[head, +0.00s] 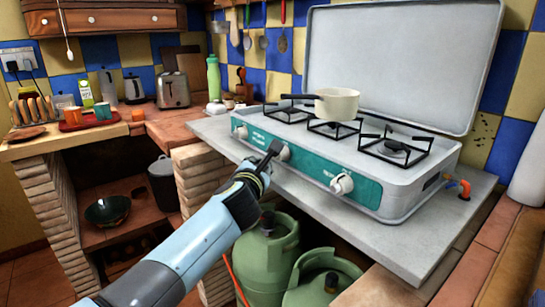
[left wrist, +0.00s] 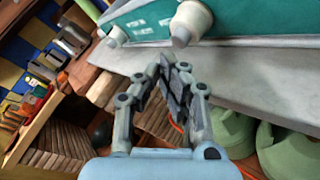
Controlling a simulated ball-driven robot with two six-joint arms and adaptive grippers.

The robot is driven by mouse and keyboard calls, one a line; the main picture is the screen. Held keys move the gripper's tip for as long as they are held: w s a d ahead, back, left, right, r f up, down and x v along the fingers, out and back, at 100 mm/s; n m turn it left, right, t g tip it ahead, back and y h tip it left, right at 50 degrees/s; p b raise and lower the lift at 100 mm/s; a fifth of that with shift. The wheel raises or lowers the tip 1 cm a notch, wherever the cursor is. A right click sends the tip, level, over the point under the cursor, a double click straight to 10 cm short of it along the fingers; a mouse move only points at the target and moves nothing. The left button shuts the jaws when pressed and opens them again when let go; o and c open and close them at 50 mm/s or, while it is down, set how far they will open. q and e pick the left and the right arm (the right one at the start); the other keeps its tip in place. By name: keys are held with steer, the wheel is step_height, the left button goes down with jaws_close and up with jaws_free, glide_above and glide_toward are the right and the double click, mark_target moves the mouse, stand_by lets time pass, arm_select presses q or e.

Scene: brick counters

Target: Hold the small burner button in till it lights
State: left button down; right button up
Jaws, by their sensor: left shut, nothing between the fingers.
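The white camping stove (head: 420,185) has a teal front panel with white knobs: a left one (head: 240,131), a middle one (head: 284,152) and a right one (head: 342,184). I cannot tell which works the small burner. My left gripper (head: 273,149) is shut and empty, its tips just in front of the panel by the middle knob. In the left wrist view the shut fingertips (left wrist: 173,66) point toward a knob (left wrist: 190,24), with a gap showing below it; another knob (left wrist: 116,37) is further left. No flame shows. My right gripper is not in view.
A cream pan (head: 340,106) stands on the stove, its dark handle pointing left. The raised lid (head: 400,60) is behind. The grey slab (head: 400,240) sticks out below the panel. Green gas bottles (head: 268,245) stand underneath. A toaster (head: 173,90) and green bottle (head: 213,78) stand left.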

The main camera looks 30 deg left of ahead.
arm_select(q)
steer(key=shift+w+d, duration=0.2)
steer(key=shift+w, duration=0.15)
steer(key=shift+w+d, duration=0.1)
steer(key=shift+w, duration=0.3)
stand_by(0.6)
stand_by(0.5)
steer(key=shift+s, duration=0.15)
stand_by(1.2)
steer(key=shift+s+a+p, duration=0.3)
steer(key=shift+s+p, duration=0.25)
steer(key=shift+s, duration=0.1)
